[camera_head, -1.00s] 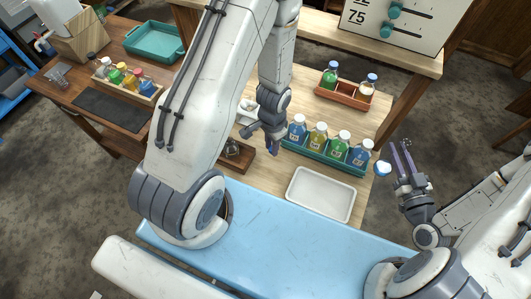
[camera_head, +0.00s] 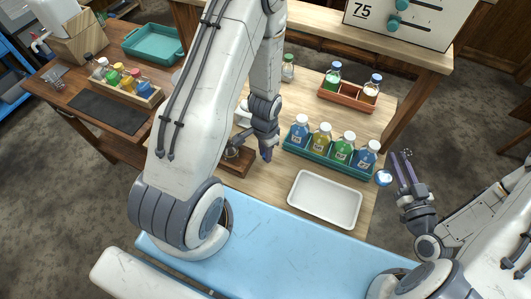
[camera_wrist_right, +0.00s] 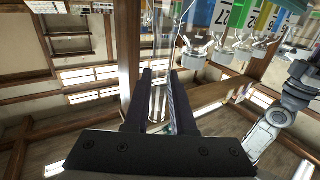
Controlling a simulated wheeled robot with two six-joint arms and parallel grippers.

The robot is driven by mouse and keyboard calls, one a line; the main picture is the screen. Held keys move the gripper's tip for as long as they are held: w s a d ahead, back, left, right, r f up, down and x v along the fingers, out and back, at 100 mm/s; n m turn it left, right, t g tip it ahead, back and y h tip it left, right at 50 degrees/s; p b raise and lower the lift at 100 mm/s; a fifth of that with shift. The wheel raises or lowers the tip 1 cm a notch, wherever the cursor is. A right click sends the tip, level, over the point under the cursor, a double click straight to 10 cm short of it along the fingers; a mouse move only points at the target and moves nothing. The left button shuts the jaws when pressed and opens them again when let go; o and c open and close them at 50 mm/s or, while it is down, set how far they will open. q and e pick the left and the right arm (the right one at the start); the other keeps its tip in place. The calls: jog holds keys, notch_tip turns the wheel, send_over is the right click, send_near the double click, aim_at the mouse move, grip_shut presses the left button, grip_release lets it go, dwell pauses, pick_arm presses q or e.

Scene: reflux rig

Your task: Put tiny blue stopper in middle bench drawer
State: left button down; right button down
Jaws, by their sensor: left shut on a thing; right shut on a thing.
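My left gripper (camera_head: 264,148) is above the near left part of the wooden bench, just right of a small brown rack (camera_head: 237,161). It is shut, with a small dark-blue bit (camera_head: 267,155) at its tips that looks like the tiny blue stopper; its shape is too small to make out. My right gripper (camera_head: 403,168) is off the bench's right edge. In the right wrist view its fingers are shut on a clear glass piece (camera_wrist_right: 162,55). A round blue-and-white end (camera_head: 384,178) shows beside it in the head view. I cannot make out the middle bench drawer.
A teal rack (camera_head: 318,165) of capped bottles and a white tray (camera_head: 325,199) stand right of my left gripper. An orange rack (camera_head: 345,97) with two bottles is behind. A side table (camera_head: 68,80) at left holds a teal bin (camera_head: 152,43) and more bottles.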

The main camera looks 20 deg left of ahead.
pick_arm(q)
jog(key=shift+f, duration=0.2)
jog(key=c, duration=0.7)
grip_release()
jog(key=shift+r, duration=0.1)
